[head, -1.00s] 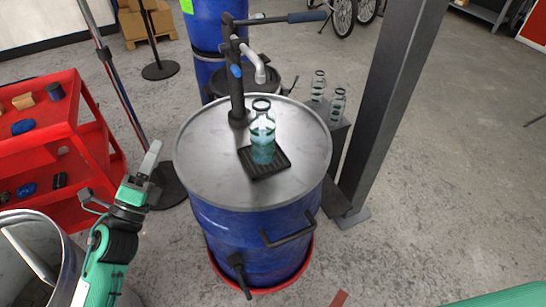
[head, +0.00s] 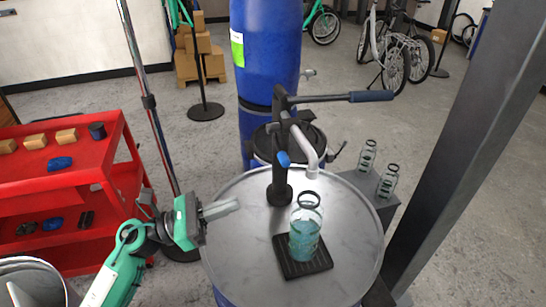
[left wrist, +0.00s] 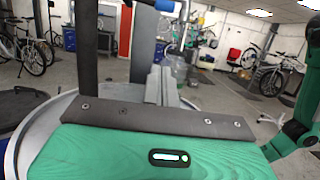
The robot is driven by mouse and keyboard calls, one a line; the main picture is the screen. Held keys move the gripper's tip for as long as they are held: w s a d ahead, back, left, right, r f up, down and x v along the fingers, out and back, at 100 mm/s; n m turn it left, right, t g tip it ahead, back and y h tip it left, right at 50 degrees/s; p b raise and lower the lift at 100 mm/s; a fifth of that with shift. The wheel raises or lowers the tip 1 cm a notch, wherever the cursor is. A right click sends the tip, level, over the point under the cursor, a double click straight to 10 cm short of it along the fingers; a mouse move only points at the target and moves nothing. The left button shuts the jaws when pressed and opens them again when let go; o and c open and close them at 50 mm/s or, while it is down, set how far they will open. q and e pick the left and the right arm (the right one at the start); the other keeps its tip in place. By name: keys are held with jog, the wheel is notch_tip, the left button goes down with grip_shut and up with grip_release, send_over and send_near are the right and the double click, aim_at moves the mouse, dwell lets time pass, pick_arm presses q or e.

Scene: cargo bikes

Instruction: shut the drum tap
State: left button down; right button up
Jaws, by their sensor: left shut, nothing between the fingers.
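A steel-topped blue drum (head: 240,255) stands in front of me. A dark hand pump (head: 281,185) rises from its lid, with a blue lever (head: 283,159), a grey curved spout (head: 303,140) and a long handle (head: 370,96). A small tap (head: 308,74) shows beside the tall blue drum (head: 268,50) behind; I cannot tell if either is open. A glass bottle (head: 305,235) with bluish liquid stands on a black drip tray (head: 318,264). My left gripper (head: 232,207) is shut and empty, left of the pump, apart from it. My right gripper is not in view.
A red shelf cart (head: 85,178) with small blocks stands at left, beside a thin upright pole (head: 150,100). A dark steel post (head: 460,130) rises at right. Two glass bottles (head: 377,170) stand on a grey box behind the drum. Bikes (head: 395,55) stand at the back.

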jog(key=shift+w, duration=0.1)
pick_arm(q)
jog(key=shift+r, duration=0.1)
jog(key=w+d+r+p, duration=0.3)
jog(key=d+r+p, duration=0.3)
jog(key=d, duration=0.3)
jog(key=shift+d+r, duration=0.15)
jog(key=shift+r, duration=0.05)
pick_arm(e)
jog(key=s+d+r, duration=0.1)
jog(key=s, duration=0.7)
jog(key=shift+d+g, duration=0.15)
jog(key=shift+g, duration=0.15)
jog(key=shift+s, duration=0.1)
